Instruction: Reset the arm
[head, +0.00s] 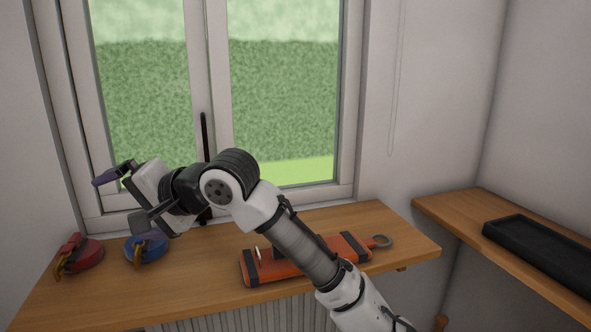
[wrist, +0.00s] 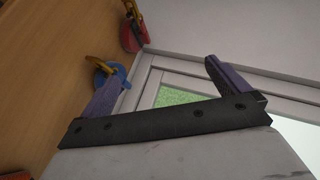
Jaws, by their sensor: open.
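My white and black arm reaches up and left across the bench in the head view, in front of the window. My gripper (head: 116,196) is raised above the left part of the bench, with one purple finger showing at its tip. In the wrist view my gripper (wrist: 163,82) has its two purple fingers wide apart, with nothing between them. It points toward the window and wall. A blue round thing with a yellow hook (head: 150,248) lies on the bench below my gripper. It also shows beside one finger in the wrist view (wrist: 117,77).
A red round thing (head: 85,255) with a yellow hook lies at the bench's left. An orange case (head: 262,266) with black bands lies partly behind my forearm, a grey ring at its right end. The wooden bench (head: 200,280) stands under the window. A black tray (head: 540,254) sits on the right shelf.

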